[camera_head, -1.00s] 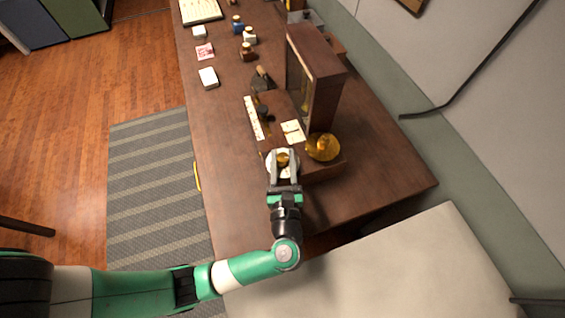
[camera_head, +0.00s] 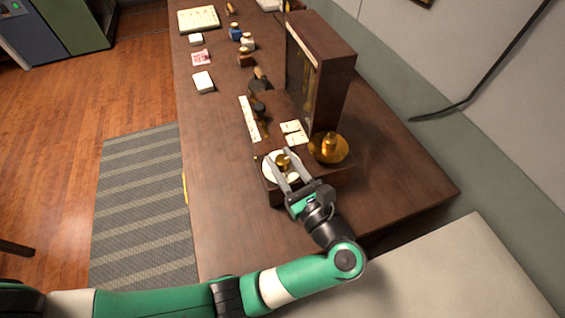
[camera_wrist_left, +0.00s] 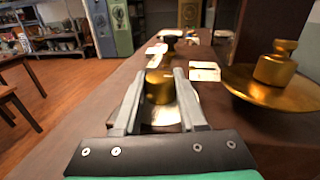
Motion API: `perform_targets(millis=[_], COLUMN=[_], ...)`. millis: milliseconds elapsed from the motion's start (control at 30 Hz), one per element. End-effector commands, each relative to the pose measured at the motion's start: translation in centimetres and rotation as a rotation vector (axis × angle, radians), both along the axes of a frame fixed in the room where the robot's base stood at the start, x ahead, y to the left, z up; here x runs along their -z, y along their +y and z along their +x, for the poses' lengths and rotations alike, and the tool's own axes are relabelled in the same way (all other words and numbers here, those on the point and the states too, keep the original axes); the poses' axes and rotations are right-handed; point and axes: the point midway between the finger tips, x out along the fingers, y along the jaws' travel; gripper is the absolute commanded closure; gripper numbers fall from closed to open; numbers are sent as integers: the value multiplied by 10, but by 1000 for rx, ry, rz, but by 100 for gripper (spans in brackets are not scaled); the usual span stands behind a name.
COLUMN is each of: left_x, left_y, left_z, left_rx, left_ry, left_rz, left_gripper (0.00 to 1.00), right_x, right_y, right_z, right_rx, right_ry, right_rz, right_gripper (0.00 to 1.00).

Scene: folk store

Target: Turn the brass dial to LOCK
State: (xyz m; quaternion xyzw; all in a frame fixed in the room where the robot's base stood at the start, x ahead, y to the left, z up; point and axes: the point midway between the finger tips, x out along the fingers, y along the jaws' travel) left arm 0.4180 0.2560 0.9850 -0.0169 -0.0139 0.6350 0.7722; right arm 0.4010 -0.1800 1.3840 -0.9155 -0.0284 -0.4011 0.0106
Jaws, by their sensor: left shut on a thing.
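The brass dial (camera_head: 283,161) is a small round knob on a white disc (camera_head: 268,170) at the near end of a wooden box on the table. It also shows in the left wrist view (camera_wrist_left: 159,88). My left gripper (camera_head: 285,166) comes from the lower right and is shut on the dial, one finger on each side. In the left wrist view its two fingers (camera_wrist_left: 158,92) flank the knob. The marks on the disc are too small to read, and the fingers hide part of it. My right gripper is not in view.
A brass pan with a weight (camera_head: 329,147) stands close to the right of the dial. A tall wooden case (camera_head: 320,75) rises behind it. White cards (camera_head: 293,132) lie beyond the dial.

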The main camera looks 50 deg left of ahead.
Motion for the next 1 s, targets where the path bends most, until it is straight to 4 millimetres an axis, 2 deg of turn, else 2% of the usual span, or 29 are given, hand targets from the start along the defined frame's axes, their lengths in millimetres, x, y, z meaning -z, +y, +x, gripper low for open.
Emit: perform_targets(millis=[200,233,400,667,767,867,1000], left_x=[1,1,1,0,0,0,0], left_y=[1,1,1,0,-6,-21,-54], left_z=[0,0,0,0,-1,-3,-10], left_rx=[0,0,0,1,2,5,6], left_ry=[2,2,1,1,0,1,2], left_rz=[-2,-2,-1,-1,-1,-2,-1], left_gripper=[100,58,29,29,29,29,29], right_x=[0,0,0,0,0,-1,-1], right_y=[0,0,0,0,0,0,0], right_z=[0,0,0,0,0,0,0], right_rx=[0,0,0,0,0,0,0], right_ry=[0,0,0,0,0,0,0], right_rz=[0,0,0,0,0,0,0], right_gripper=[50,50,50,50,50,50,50])
